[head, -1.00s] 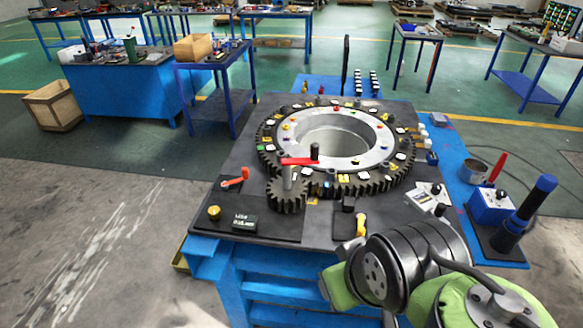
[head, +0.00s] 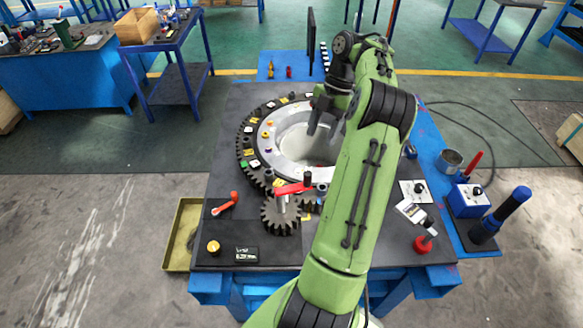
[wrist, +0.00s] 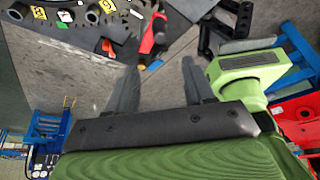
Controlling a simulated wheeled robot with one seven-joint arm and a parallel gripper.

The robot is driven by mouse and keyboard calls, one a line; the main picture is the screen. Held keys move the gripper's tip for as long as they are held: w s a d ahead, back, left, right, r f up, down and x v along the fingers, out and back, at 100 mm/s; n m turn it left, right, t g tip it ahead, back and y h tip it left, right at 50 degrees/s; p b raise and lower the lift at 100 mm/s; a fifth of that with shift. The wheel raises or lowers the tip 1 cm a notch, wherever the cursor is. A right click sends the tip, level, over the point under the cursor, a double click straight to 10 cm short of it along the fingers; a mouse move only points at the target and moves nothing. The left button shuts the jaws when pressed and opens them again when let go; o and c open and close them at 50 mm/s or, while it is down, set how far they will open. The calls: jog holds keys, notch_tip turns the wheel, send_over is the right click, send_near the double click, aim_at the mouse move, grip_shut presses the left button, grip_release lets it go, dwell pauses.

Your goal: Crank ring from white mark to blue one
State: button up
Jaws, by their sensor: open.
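The toothed ring (head: 248,152) lies flat on the dark bench top, with small coloured marks and tags around it. My arm hides its right side, and I cannot single out the white and blue marks. The crank (head: 292,188) is a red bar with an upright black knob, on a small dark gear (head: 281,214) meshing at the ring's near edge. My gripper (head: 322,118) is open and empty above the ring's centre, beyond the crank. In the wrist view its fingers (wrist: 159,86) are spread with nothing between them; part of the ring (wrist: 75,28) shows at top left.
A red-handled lever (head: 226,204), a yellow knob (head: 213,247) and a small display (head: 246,254) lie at the bench's left front. At right stand a metal cup (head: 450,160) and a blue box (head: 468,197) beside a blue-handled post (head: 505,215).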

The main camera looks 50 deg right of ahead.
aim_at(308, 173)
jog(key=b+x, duration=0.5)
jog(key=x, duration=1)
grip_shut()
